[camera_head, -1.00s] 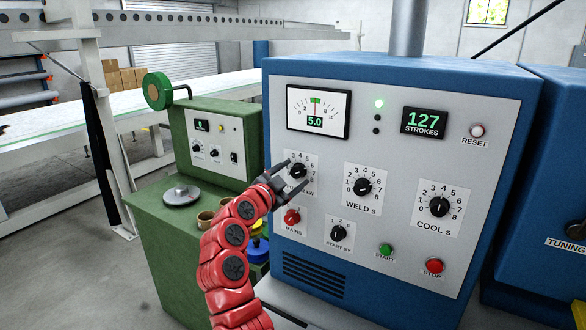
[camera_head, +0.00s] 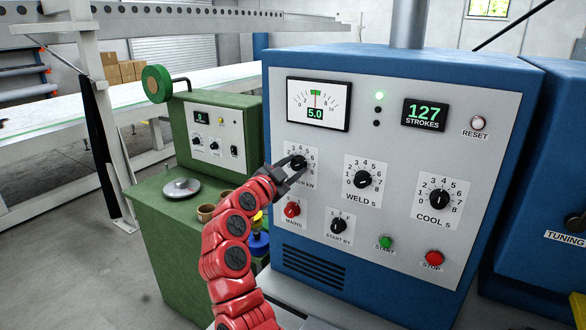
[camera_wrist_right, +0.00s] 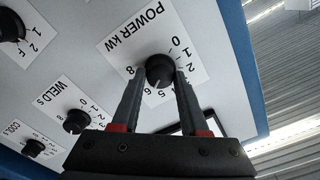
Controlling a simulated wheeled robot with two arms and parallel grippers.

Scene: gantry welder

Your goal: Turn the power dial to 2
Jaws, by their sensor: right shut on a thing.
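The power dial (camera_head: 298,161) is a black knob on a white scale plate at the upper left of the welder's grey panel. It also shows in the right wrist view (camera_wrist_right: 160,69), where its white mark points near 5. The meter (camera_head: 318,104) above it reads 5.0. My right gripper (camera_head: 296,167) has its fingers on either side of the knob, shut on it; the wrist view (camera_wrist_right: 158,78) shows this too. The gripper hides part of the power label in the head view. My left gripper is not in view.
The weld dial (camera_head: 362,180), cool dial (camera_head: 439,198), red mains knob (camera_head: 292,209) and start-by dial (camera_head: 338,226) sit close by on the same panel. Start (camera_head: 385,242) and stop (camera_head: 433,258) buttons are lower right. A green cabinet (camera_head: 160,240) stands left of the welder.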

